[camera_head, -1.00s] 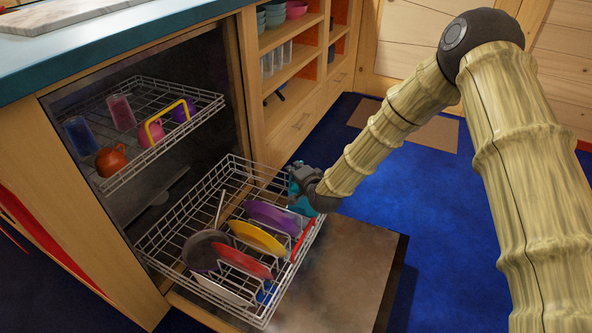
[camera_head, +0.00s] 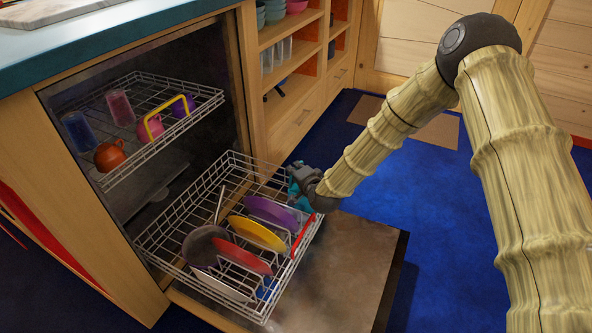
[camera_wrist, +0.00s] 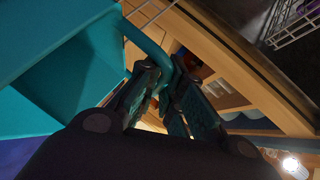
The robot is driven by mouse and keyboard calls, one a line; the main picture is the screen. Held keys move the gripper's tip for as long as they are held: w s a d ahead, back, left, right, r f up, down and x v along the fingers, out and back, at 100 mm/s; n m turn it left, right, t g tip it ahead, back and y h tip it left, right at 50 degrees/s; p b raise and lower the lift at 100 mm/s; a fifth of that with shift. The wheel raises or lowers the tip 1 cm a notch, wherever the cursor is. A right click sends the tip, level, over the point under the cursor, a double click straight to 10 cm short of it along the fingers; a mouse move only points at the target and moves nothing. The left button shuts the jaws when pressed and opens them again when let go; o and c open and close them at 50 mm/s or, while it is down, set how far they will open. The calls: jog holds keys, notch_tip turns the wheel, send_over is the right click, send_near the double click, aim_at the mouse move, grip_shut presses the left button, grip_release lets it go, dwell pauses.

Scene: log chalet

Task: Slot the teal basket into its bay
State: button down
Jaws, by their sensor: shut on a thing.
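The teal basket (camera_wrist: 75,75) fills the left of the wrist view, with its curved handle running between my gripper's fingers. My gripper (camera_wrist: 165,98) is shut on that handle. In the head view the teal basket (camera_head: 296,192) shows only as small teal patches, mostly hidden behind my gripper (camera_head: 300,178). It is at the right end of the dishwasher's lower rack (camera_head: 172,218), beside the purple plate. I cannot tell whether the basket touches the rack floor. The bay itself cannot be made out.
The lower rack holds a purple plate (camera_head: 271,213), a yellow plate (camera_head: 257,233), a red plate (camera_head: 243,256) and a grey pan (camera_head: 203,246). A red strip (camera_head: 303,238) marks its right edge. The upper rack (camera_head: 210,103) holds cups. The open door (camera_head: 345,265) lies below.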

jog(key=shift+f, duration=0.4)
jog(key=c, duration=1.5)
grip_release()
jog(key=v, duration=1.2)
